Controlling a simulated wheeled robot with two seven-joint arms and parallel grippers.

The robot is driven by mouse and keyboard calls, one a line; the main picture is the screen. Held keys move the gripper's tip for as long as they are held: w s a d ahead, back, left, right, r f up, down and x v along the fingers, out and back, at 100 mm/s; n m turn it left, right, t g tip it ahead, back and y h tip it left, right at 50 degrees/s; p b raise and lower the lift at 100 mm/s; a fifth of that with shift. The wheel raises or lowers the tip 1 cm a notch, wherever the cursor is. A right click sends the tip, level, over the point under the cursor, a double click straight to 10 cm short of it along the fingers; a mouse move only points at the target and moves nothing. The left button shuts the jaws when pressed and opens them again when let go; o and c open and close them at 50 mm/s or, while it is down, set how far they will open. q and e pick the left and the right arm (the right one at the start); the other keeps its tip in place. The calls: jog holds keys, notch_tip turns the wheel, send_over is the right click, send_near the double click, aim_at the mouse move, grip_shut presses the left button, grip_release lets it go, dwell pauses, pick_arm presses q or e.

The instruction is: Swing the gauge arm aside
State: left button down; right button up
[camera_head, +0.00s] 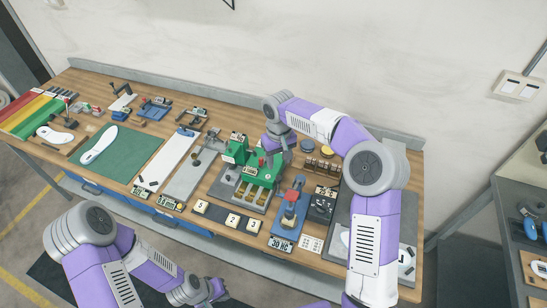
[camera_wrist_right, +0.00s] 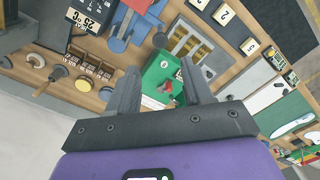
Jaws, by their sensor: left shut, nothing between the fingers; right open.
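A green station (camera_head: 236,150) stands near the middle of the bench, with a grey base and yellowish slots in front. In the right wrist view the green block (camera_wrist_right: 158,82) carries a small red part (camera_wrist_right: 168,86). I cannot make out for certain which part is the gauge arm. My right gripper (camera_head: 279,152) is open and empty above the green station, pointing down; in its wrist view the fingers (camera_wrist_right: 160,88) frame the green block, and contact cannot be told. My left gripper (camera_head: 216,290) is shut and empty, low in front of the bench.
A blue fixture (camera_head: 291,206) with a red top and a "30 HC" display stands right of the station. Numbered tiles (camera_head: 232,220) lie along the front edge. A green mat (camera_head: 125,158) with a white insole (camera_head: 98,146) lies left.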

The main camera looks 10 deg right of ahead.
aim_at(279, 177)
jog(key=shift+s+f, duration=0.25)
jog(key=f, duration=0.4)
jog(key=s+f, duration=0.1)
jog(key=f, duration=0.1)
jog(key=shift+f+p, duration=0.2)
jog(key=shift+p, duration=0.1)
jog(key=shift+w, duration=0.1)
grip_shut()
